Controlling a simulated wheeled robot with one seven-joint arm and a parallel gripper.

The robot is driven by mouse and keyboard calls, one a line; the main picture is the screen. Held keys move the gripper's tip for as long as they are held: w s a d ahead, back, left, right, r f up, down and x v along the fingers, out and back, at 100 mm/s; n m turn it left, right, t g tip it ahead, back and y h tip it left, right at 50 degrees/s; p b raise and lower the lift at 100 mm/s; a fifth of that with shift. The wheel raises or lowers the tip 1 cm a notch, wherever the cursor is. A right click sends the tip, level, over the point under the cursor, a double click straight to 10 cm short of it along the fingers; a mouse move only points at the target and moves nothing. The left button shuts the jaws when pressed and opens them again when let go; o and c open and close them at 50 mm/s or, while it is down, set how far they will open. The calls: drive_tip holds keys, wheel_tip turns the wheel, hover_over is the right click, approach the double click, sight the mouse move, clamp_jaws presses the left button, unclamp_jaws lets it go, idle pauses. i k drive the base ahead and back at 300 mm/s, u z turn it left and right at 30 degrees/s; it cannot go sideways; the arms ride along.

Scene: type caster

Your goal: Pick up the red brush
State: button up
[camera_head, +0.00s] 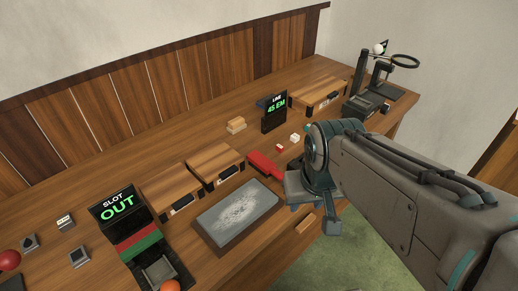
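The red brush (264,165) lies on the wooden workbench (205,258), just left of my gripper and behind the right end of a grey slab. Its red body shows, with a narrower end pointing toward the gripper.
A grey slab with a whitish worn top (237,212) lies in front of the brush. Wooden boxes (214,160) stand behind and left. Small white and red blocks (281,147) lie behind it. A "LINE 45 EM" display (273,113) stands further back.

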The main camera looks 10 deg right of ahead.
sight(265, 167)
drive_tip(key=k, duration=1.25)
drive_tip(key=z, duration=0.5)
drive_tip(key=i, duration=0.6)
drive_tip(key=z, duration=0.65)
drive_tip(key=i, duration=0.8)
drive_tip(key=u, duration=0.75)
drive_tip(key=i, duration=0.6)
drive_tip(key=u, duration=0.55)
